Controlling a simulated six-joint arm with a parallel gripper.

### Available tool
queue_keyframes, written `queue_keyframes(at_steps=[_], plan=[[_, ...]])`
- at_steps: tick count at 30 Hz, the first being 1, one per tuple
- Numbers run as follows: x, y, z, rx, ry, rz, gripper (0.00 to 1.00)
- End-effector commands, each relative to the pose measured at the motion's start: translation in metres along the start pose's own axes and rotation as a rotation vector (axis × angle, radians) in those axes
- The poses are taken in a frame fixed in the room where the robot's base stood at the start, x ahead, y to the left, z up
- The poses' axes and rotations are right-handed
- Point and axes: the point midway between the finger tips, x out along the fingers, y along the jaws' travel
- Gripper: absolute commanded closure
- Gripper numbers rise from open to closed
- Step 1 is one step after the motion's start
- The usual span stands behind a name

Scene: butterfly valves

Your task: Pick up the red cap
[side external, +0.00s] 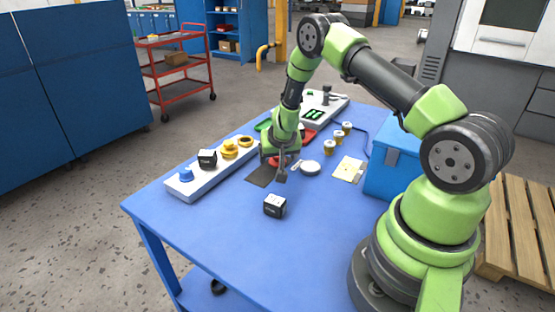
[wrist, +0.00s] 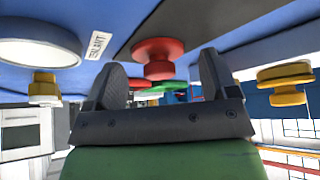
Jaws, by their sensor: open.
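The red cap (wrist: 158,57) shows in the wrist view as a wide disc with a narrower knob, framed between my finger pads. In the side view a bit of red (side external: 273,161) shows beside my fingers; the rest is hidden by the wrist. My gripper (side external: 281,172) is low over the dark mat (side external: 259,176), pointing down. In the wrist view my gripper (wrist: 161,64) has its two fingers well apart, one on each side of the cap. I cannot tell whether either finger touches it.
A pale tray (side external: 187,192) at left carries a blue cap, a black block and yellow caps (side external: 229,148). A black block (side external: 275,206) stands in front. A blue box (side external: 394,165) is at right.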

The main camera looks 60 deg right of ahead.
Motion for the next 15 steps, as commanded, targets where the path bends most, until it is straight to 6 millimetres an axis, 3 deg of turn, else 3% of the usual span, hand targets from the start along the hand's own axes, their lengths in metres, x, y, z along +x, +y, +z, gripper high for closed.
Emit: queue_keyframes(at_steps=[2, 3, 9, 15], plan=[[-0.0003, 0.0000, -0.0001, 0.000, 0.000, 0.000, 0.21], [-0.0003, 0.0000, -0.0001, 0.000, 0.000, 0.000, 0.25], [-0.0005, -0.0001, -0.0002, 0.000, 0.000, 0.000, 0.71], [-0.0006, -0.0002, -0.0002, 0.000, 0.000, 0.000, 0.73]])
